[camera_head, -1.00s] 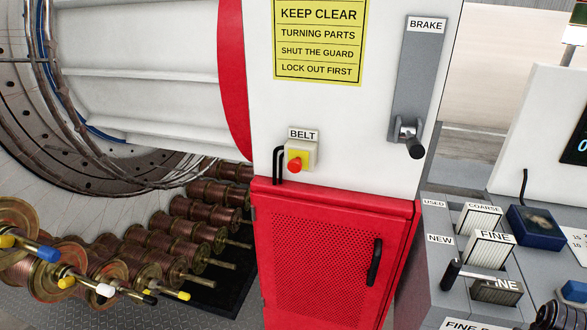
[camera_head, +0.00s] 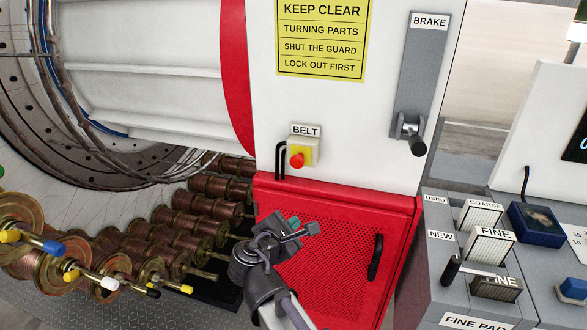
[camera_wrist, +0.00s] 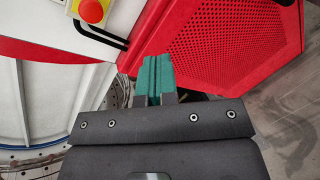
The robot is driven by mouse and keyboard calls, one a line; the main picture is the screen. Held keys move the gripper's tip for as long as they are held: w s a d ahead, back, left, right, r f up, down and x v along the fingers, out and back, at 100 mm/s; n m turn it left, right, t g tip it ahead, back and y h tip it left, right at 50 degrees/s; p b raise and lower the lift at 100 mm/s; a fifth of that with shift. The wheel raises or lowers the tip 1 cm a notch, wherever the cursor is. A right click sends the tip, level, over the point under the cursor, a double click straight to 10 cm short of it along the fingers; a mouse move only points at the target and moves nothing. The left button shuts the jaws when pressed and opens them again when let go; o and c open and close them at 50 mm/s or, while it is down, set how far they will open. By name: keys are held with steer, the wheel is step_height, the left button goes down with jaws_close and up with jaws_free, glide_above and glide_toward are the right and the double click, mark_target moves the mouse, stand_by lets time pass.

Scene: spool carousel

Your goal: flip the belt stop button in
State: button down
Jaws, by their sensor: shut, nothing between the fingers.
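The belt stop button (camera_head: 297,160) is a red round knob on a yellow face of a small box on the white panel, under a BELT label (camera_head: 305,131). It also shows at the top left of the wrist view (camera_wrist: 92,10), partly cut off. My gripper (camera_head: 293,221) is in front of the red perforated door, below the button and apart from it. In the wrist view its green-padded fingers (camera_wrist: 156,78) are together with nothing between them.
A black bent bar (camera_head: 281,160) stands out just left of the button box. The red door (camera_head: 335,235) has a black handle (camera_head: 375,257). A brake lever (camera_head: 411,135) is on the right. Copper spools (camera_head: 180,235) fill the lower left. A grey console (camera_head: 455,290) stands at right.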

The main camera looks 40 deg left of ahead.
mark_target(296, 164)
steer(key=a+r+n+t+y, duration=0.2)
steer(key=a+r+n+y, duration=0.1)
steer(key=n, duration=0.7)
steer(key=shift+a+r+n+y, duration=0.3)
steer(key=shift+a+r+y, duration=0.1)
steer(key=shift+a+r, duration=0.4)
steer(key=shift+w, duration=0.2)
steer(key=x, duration=1.4)
steer(key=shift+d+r, duration=0.1)
steer(key=shift+r, duration=0.05)
steer(key=shift+x, duration=0.8)
steer(key=shift+r, duration=0.1)
